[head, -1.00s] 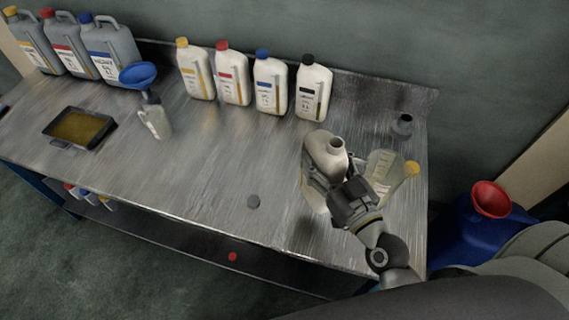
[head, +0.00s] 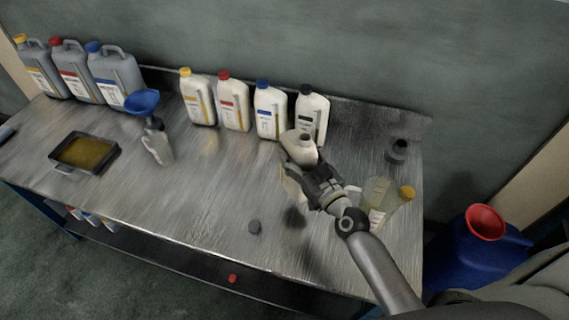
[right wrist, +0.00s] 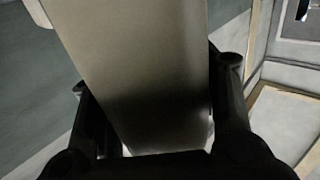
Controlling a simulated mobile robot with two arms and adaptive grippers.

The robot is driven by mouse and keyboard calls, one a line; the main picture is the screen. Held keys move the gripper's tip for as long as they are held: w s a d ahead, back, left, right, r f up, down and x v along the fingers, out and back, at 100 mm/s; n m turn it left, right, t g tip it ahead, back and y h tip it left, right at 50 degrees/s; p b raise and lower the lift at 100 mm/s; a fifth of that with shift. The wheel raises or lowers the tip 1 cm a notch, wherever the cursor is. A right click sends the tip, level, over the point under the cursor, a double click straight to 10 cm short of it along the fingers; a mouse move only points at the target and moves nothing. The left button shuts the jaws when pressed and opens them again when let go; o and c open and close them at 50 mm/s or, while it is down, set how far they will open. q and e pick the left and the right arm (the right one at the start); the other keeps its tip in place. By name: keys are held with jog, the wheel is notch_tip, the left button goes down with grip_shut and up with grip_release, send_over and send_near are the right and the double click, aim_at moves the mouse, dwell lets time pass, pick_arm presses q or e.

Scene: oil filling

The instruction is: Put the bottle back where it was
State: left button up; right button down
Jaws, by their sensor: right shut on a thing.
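My right gripper (head: 312,180) is shut on a white bottle (head: 300,150) with an open, uncapped neck. It holds the bottle over the workbench, in front of the black-capped bottle (head: 312,113). In the right wrist view the held bottle (right wrist: 140,70) fills the middle between the two fingers. Its underside and whether it touches the bench are hidden. A row of white bottles stands at the back: yellow-capped (head: 198,98), red-capped (head: 234,102), blue-capped (head: 270,112) and black-capped. My left gripper is out of view.
A clear measuring jug (head: 377,200) and a funnel with a yellow end (head: 405,194) stand right of my gripper. A small dark container (head: 398,150) is behind. Grey jugs (head: 115,75), a blue funnel (head: 142,102) and a tray (head: 84,153) are left. The bench middle (head: 215,180) is clear.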

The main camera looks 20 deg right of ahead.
jog(key=w+f+b, duration=0.1)
jog(key=w+a+f, duration=0.1)
jog(key=w+f, duration=0.1)
jog(key=w+a+f+b, duration=0.1)
jog(key=f, duration=0.1)
jog(key=shift+w+f+b, duration=0.2)
jog(key=shift+f+b, duration=0.05)
jog(key=shift+b, duration=0.1)
jog(key=shift+w+f+b, duration=0.15)
jog(key=shift+f+b, duration=0.65)
jog(key=shift+f, duration=0.8)
jog(key=shift+a, duration=0.1)
jog(key=shift+f, duration=0.1)
jog(key=c, duration=0.5)
grip_release()
jog(key=shift+f, duration=0.15)
jog(key=shift+c, duration=0.2)
jog(key=s+d+b, duration=0.1)
jog(key=s+d, duration=0.1)
jog(key=s, duration=1)
jog(key=shift+d, duration=0.15)
